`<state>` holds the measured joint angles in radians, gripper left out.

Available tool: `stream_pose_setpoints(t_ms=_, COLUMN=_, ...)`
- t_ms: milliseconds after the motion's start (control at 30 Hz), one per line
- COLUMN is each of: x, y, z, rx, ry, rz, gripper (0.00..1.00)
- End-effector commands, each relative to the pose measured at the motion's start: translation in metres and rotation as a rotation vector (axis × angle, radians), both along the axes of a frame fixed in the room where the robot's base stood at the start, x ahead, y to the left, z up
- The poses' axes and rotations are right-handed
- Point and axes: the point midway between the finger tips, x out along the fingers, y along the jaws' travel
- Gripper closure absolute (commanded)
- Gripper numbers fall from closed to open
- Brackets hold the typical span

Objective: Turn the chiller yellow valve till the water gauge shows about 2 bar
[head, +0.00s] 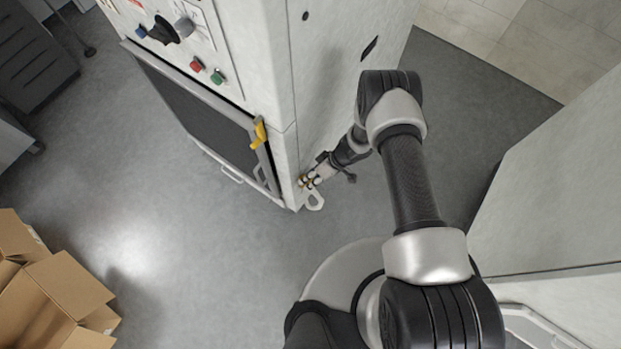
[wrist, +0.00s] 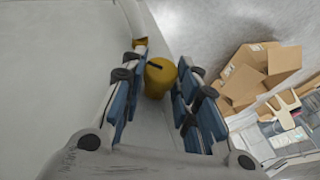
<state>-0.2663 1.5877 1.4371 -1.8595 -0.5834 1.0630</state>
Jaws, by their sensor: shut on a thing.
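The yellow valve (wrist: 159,80) is a round knob with a dark mark on its top, seen between my fingers in the wrist view. My gripper (wrist: 164,72) is shut on it, with the blue-padded fingers on either side. In the head view my gripper (head: 311,181) is low at the side of the white machine (head: 325,65), near its bottom front corner. Only a small bit of yellow shows there between the fingers. I cannot see the water gauge in either view.
A yellow latch handle (head: 259,134) sits on the machine's front door. The front panel has a black switch (head: 172,29), red and green buttons. Cardboard boxes (head: 65,285) lie on the floor at lower left. A white cabinet (head: 560,180) stands close on the right.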

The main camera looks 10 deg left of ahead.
Motion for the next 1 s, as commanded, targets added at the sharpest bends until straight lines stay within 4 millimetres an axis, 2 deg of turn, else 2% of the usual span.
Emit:
stream_pose_setpoints(t_ms=300, x=0.0033, y=-0.0001, z=-0.0002, rx=0.03, ry=0.066, rz=-0.004, gripper=0.95)
stream_pose_setpoints(t_ms=833, x=0.0035, y=0.0004, z=0.0, rx=0.036, ry=0.081, rz=-0.004, gripper=0.95)
stream_pose_setpoints(t_ms=867, x=0.0036, y=0.0005, z=0.0001, rx=0.036, ry=0.08, rz=-0.004, gripper=0.71)
stream_pose_setpoints(t_ms=1000, x=0.0031, y=0.0004, z=0.0, rx=0.037, ry=0.08, rz=-0.003, gripper=0.62)
